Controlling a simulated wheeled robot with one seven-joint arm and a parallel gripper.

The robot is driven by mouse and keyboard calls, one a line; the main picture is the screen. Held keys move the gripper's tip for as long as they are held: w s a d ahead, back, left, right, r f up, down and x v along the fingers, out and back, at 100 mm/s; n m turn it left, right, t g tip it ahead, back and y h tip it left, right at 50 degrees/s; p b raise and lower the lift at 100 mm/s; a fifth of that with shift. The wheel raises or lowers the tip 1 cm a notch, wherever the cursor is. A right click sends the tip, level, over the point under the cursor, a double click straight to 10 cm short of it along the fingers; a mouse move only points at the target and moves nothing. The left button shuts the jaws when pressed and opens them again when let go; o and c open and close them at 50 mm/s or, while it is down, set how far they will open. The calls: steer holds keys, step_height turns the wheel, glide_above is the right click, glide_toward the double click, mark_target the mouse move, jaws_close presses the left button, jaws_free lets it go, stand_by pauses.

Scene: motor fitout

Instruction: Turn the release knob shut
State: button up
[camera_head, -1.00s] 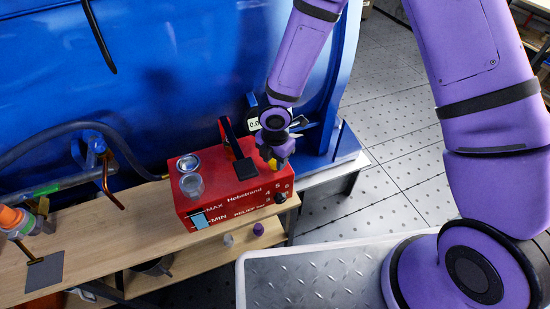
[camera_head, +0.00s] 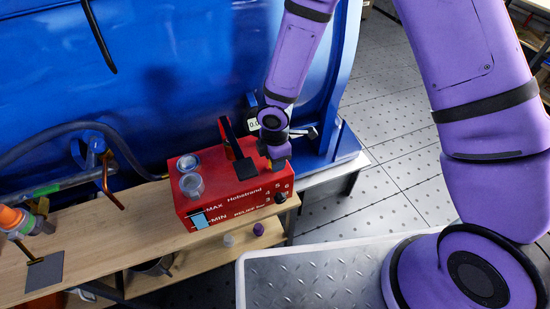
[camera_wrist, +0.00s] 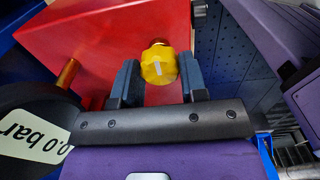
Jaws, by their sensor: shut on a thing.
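The release knob (camera_wrist: 158,65) is yellow with a white line on its face, on a short brass-coloured stem. In the wrist view it sits between the fingers of my gripper (camera_wrist: 158,78), which is shut on it. In the head view my gripper (camera_head: 277,158) is at the right end of the red pump box (camera_head: 240,198); there the knob is mostly hidden by the fingers. The white line points up and slightly left in the wrist view.
A pressure gauge (camera_wrist: 38,135) reading 0.0 bar is close to my gripper's left in the wrist view. A black lever (camera_head: 229,138) rises from the box, beside clear cups (camera_head: 191,185). The box stands on a wooden bench (camera_head: 120,235) against a blue tank (camera_head: 170,80).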

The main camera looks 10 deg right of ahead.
steer(key=m, duration=0.4)
steer(key=shift+m, duration=0.3)
steer(key=m, duration=0.4)
steer(key=shift+m, duration=0.3)
steer(key=m, duration=0.4)
steer(key=shift+m, duration=2.4)
steer(key=o, duration=0.9)
steer(key=shift+r, duration=0.1)
step_height(320, 180, up, 11)
steer(key=shift+f, duration=0.2)
